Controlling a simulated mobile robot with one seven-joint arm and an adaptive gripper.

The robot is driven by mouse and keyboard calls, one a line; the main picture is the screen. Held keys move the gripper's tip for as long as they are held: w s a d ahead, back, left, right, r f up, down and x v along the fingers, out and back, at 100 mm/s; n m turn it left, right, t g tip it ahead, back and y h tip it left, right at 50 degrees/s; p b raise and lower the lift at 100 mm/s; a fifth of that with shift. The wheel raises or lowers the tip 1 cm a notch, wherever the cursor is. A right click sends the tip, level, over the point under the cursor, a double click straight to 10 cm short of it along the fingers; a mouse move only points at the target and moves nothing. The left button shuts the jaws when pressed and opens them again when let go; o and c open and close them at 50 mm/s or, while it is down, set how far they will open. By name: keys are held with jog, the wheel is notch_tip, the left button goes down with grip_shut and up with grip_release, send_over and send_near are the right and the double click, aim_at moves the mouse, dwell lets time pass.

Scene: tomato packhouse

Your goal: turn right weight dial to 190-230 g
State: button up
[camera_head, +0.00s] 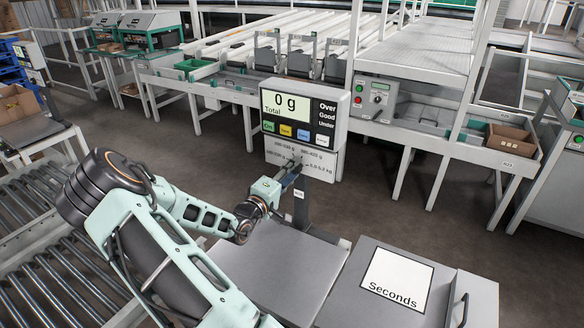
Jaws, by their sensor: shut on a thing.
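The weighing display (305,112) stands on a post and reads 0 g, Total. Below its screen is a pale dial panel (322,160) with small printed weight ranges; one at lower right looks like 2.0-5.2 kg, the others are too small to read surely. My gripper (295,165) reaches from the lower left to the middle of this panel, with its fingers shut on a small dark knob there. The fingers hide most of the dial, so its pointer and setting cannot be read. A second dial cannot be made out.
The bare scale plate (275,268) lies below my gripper. A grey bin lid labelled Seconds (397,277) is at the lower right. A control box (375,99) with red and green buttons is behind. Roller conveyors (50,265) fill the left.

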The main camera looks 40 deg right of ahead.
jog(key=shift+n, duration=0.9)
jog(key=shift+p, duration=0.3)
jog(key=o, duration=1.1)
jog(key=shift+o, duration=0.2)
jog(key=v, duration=1.2)
